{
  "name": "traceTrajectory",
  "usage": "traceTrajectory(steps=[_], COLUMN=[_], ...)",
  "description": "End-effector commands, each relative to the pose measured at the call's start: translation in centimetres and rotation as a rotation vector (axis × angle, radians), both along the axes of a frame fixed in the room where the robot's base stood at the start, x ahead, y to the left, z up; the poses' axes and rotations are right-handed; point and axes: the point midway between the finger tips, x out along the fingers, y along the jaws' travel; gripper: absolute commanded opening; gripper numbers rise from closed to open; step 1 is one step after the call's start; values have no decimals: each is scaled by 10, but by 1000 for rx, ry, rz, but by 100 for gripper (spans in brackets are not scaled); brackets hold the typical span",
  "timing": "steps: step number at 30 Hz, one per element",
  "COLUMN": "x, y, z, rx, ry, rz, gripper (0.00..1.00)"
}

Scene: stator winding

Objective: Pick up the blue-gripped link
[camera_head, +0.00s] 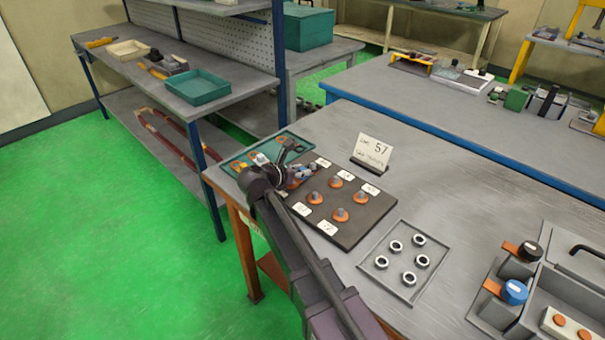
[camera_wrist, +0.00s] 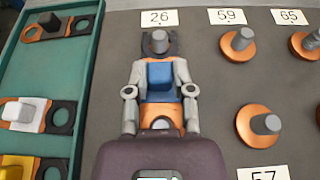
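The blue-gripped link (camera_wrist: 160,76) is in the middle of the wrist view. It has a blue block, a black ring at its far end and an orange end nearer me. My gripper (camera_wrist: 160,74) has its fingers against both sides of the blue block. In the head view, my gripper (camera_head: 300,172) is over the left part of the dark board (camera_head: 352,224), partly hiding the link. The black ring appears around a grey stud below card 26, and another stud top shows at the orange end. I cannot tell whether the link is lifted.
A green tray (camera_wrist: 92,100) on the left holds links with black (camera_wrist: 50,20), white (camera_wrist: 22,116) and yellow grips. Orange-based studs (camera_wrist: 238,44) stand right of the link. A card (camera_head: 374,153) stands behind the board. A shallow tray (camera_head: 377,283) holds several rings.

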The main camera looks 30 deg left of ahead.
Motion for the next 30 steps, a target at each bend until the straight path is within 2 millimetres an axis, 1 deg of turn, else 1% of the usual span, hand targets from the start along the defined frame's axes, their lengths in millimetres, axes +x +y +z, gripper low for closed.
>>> traceTrajectory(steps=[11,17,23,30], x=[0,0,0,0], y=[0,0,0,0], z=[0,6,18,40], rx=[0,0,0,0], ry=[1,0,0,0], rz=[0,0,0,0], gripper=[0,0,0,0])
